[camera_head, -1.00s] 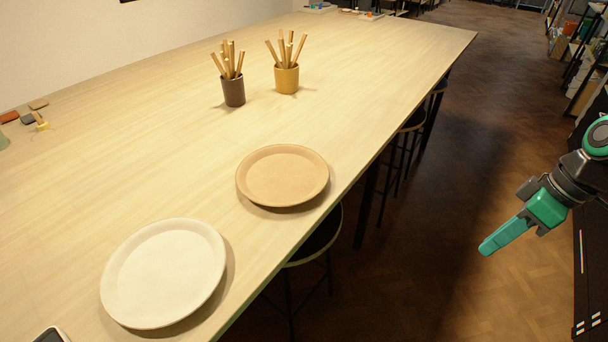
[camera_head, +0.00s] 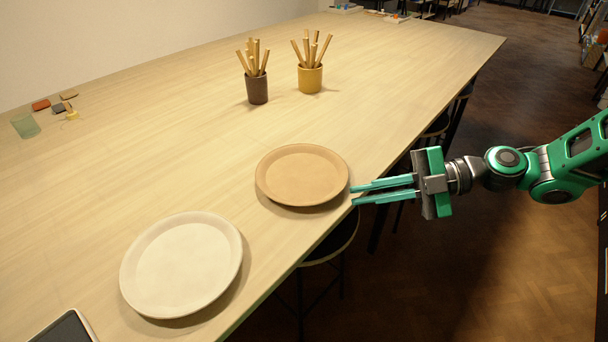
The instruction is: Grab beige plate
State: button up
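The beige plate (camera_head: 302,174), a round tan plate with a raised rim, lies flat on the long wooden table near its right edge. A paler cream plate (camera_head: 182,264) lies on the table to its lower left, apart from it. My gripper (camera_head: 353,195) comes in from the right, with its two green fingers pointing left at the right rim of the beige plate. The fingers are apart with a narrow gap between them, and nothing shows in the gap. The tips are very close to the rim; I cannot tell whether they touch it.
A brown cup (camera_head: 257,90) and a yellow cup (camera_head: 310,79) with sticks stand behind the plates. A dark tablet-like object (camera_head: 64,330) lies at the near left. Stools (camera_head: 330,243) stand under the table's right edge. The tabletop around the plates is clear.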

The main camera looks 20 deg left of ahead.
aim_at(317, 201)
jog(key=x, duration=0.8)
jog(key=shift+a+f, duration=0.1)
jog(key=shift+a, duration=0.05)
grip_shut()
